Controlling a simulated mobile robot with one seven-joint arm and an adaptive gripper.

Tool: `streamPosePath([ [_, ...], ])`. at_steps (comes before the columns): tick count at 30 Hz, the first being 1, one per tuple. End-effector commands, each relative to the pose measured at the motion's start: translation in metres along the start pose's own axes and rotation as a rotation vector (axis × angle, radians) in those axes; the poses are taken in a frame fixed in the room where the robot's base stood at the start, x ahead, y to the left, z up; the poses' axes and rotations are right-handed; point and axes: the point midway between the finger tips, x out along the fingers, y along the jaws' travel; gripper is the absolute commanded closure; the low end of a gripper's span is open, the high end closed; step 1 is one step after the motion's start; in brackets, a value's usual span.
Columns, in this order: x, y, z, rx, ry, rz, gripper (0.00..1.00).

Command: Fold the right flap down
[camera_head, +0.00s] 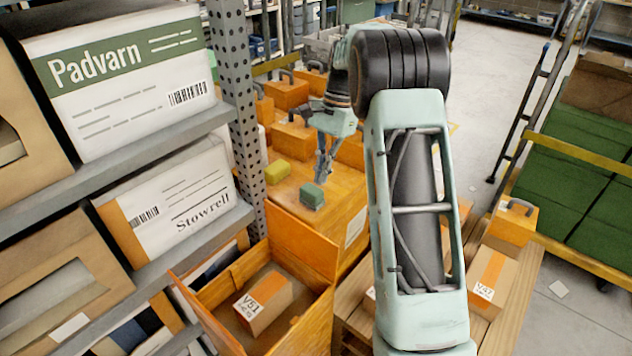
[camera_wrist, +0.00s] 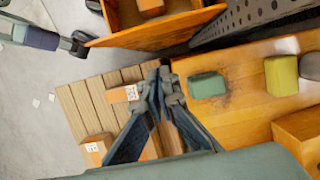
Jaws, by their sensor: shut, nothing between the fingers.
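An open orange box (camera_head: 210,306) stands at the lower middle of the head view, with a brown carton (camera_head: 264,303) marked V51 inside. An orange panel (camera_head: 300,243) stands up at its far right side; I take it for the right flap, but cannot be sure. In the wrist view a panel of the box (camera_wrist: 155,32) slants across the top, with the carton (camera_wrist: 150,6) partly cut off. My gripper (camera_head: 322,176) is shut and empty, beyond the box and apart from the panel. Its closed fingers also show in the wrist view (camera_wrist: 163,76).
A green block (camera_head: 312,196) and a yellow block (camera_head: 278,171) lie on an orange surface (camera_head: 335,210) below my gripper. A perforated rack post (camera_head: 236,85) and loaded shelves (camera_head: 130,175) stand left. A wooden pallet (camera_wrist: 82,100) with cartons lies alongside. Open floor (camera_head: 490,85) shows beyond.

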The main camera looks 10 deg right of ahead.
Motion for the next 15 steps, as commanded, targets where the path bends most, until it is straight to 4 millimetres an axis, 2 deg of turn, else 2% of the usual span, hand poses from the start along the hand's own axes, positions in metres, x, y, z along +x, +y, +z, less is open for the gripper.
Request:
streamPosePath([
  [11,0.082,0.001,0.000,0.000,0.000,0.002,1.00],
  [15,0.086,0.000,0.019,-0.003,0.002,-0.001,1.00],
])
